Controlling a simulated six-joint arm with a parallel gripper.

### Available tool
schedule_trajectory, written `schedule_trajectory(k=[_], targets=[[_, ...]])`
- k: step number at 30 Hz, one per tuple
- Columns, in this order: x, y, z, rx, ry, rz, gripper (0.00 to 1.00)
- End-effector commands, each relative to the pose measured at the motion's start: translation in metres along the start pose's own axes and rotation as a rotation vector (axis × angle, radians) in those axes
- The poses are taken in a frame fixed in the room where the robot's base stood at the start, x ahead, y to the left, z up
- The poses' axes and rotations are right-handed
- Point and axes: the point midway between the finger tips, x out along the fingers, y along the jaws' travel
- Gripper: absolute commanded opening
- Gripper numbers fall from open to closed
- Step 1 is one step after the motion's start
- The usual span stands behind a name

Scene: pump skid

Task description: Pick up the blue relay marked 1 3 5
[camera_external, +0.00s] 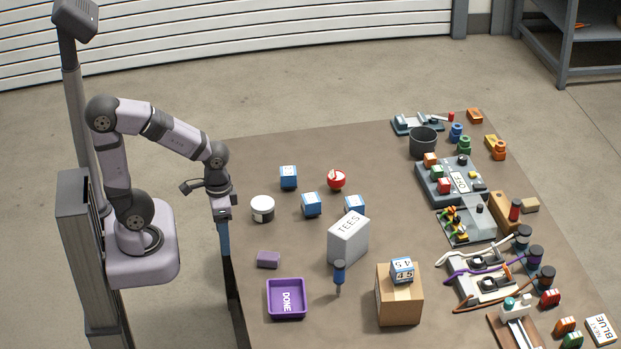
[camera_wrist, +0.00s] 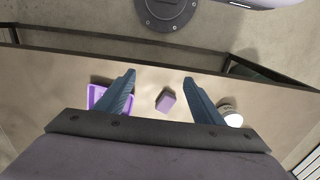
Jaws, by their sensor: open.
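Several blue relays with white marked faces are on the brown table: one at the back (camera_external: 288,177), one in the middle (camera_external: 311,204), and one partly hidden behind the grey TEES box (camera_external: 354,203). Another blue relay (camera_external: 402,271) sits on a cardboard box; its face seems to show a 4 and a 5. The marks on the others are too small to read. My gripper (camera_external: 223,238) points down by the table's left edge, left of all the relays. In the wrist view my gripper (camera_wrist: 159,78) is open and empty, with no relay between its fingers.
A purple block (camera_external: 268,259), purple DONE tray (camera_external: 287,299) and white jar (camera_external: 262,208) are nearest my gripper. The grey TEES box (camera_external: 348,238), a blue-handled screwdriver (camera_external: 339,275) and the cardboard box (camera_external: 399,300) stand further right. Equipment with cables fills the table's right side.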

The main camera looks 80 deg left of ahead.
Motion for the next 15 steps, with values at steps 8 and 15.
schedule_trajectory(k=[8,15], targets=[[-0.007,-0.019,-0.043,-0.031,0.1,-0.039,0.62],[-0.004,-0.051,-0.113,-0.069,0.27,-0.091,0.62]])
